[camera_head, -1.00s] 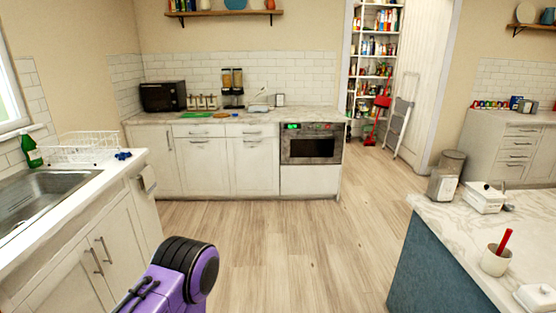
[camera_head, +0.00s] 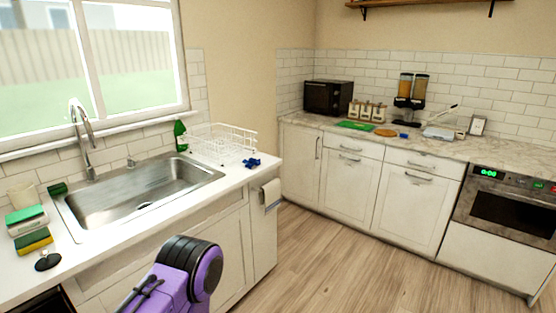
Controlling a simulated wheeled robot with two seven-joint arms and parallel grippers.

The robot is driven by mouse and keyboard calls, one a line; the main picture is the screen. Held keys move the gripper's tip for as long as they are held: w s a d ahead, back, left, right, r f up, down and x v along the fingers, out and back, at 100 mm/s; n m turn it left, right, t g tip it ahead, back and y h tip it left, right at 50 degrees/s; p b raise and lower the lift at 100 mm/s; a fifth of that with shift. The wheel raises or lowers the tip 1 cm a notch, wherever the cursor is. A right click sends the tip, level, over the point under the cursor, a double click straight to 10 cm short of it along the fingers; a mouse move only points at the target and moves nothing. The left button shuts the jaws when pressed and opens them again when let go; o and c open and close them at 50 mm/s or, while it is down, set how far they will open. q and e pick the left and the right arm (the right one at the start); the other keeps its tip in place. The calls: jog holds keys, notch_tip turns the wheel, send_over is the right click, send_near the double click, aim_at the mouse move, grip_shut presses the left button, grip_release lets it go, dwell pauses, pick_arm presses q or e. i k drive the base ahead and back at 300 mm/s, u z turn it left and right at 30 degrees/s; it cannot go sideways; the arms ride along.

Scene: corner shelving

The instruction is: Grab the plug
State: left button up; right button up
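A small dark round object that looks like a sink plug (camera_head: 47,261) lies on the white counter at the lower left, in front of the sponges and beside the near left corner of the sink (camera_head: 140,192). It looks small, so its details are unclear. A purple and black link of my own arm shows at the bottom of the view. Neither of my grippers is in view, and nothing of mine is at the plug.
A tall faucet (camera_head: 85,140), green bottle (camera_head: 180,135) and white dish rack (camera_head: 222,141) line the back. The wooden floor (camera_head: 300,260) right of the counter is clear.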

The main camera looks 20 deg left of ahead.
aim_at(47, 261)
jog(key=u, duration=1)
jog(key=i, duration=1.05)
jog(key=u, duration=0.9)
